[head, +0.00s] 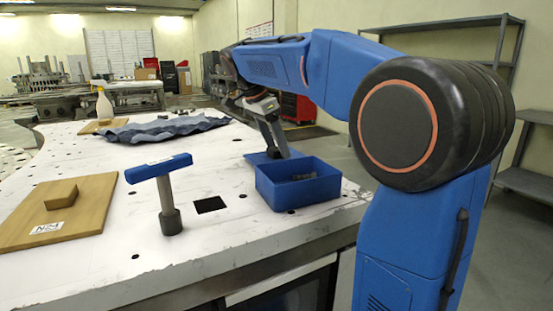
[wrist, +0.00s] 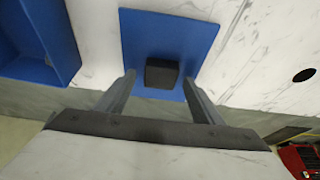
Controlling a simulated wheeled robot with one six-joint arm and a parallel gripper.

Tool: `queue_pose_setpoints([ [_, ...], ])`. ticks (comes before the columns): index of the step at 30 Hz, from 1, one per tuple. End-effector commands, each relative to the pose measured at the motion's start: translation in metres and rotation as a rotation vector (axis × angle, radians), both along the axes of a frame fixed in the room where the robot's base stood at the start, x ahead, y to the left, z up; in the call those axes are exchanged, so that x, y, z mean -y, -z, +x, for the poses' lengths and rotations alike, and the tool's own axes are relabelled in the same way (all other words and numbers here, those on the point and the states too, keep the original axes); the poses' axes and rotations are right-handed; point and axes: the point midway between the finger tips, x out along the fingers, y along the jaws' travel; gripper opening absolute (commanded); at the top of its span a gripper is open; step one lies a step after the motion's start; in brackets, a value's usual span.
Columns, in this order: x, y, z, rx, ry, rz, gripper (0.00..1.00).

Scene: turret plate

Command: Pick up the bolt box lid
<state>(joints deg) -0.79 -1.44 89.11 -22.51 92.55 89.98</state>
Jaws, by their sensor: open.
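The bolt box lid is a flat blue square with a dark block-shaped knob (wrist: 162,72). The lid (wrist: 140,30) lies flat on the white plate in the wrist view. It also shows behind the box in the head view (head: 257,158). The blue open bolt box (head: 298,190) holds some small grey parts; its edge shows at left in the wrist view (wrist: 62,45). My gripper (wrist: 158,80) is open, its two fingers apart on either side of the knob. In the head view my gripper (head: 275,148) is down at the lid and partly hides it.
A blue T-handled tool (head: 165,185) stands upright on the white plate (head: 230,235) near a dark square hole. A wooden board marked N24 (head: 90,212) lies at left. A crumpled blue cloth (head: 165,128) and a spray bottle (head: 103,104) are farther back.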

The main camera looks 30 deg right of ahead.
Motion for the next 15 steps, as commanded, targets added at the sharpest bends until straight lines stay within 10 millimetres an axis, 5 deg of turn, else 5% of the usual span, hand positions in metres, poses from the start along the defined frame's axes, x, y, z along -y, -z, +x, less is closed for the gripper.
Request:
queue_pose_setpoints([
  [5, 0.0001, -0.0001, 0.0001, 0.0, 0.0, 0.0, 0.61],
  [11, 0.0, -0.0002, 0.0001, 0.0, 0.0, 0.0, 0.14],
  [15, 0.0, -0.0004, 0.0001, 0.001, 0.0, 0.0, 0.14],
])
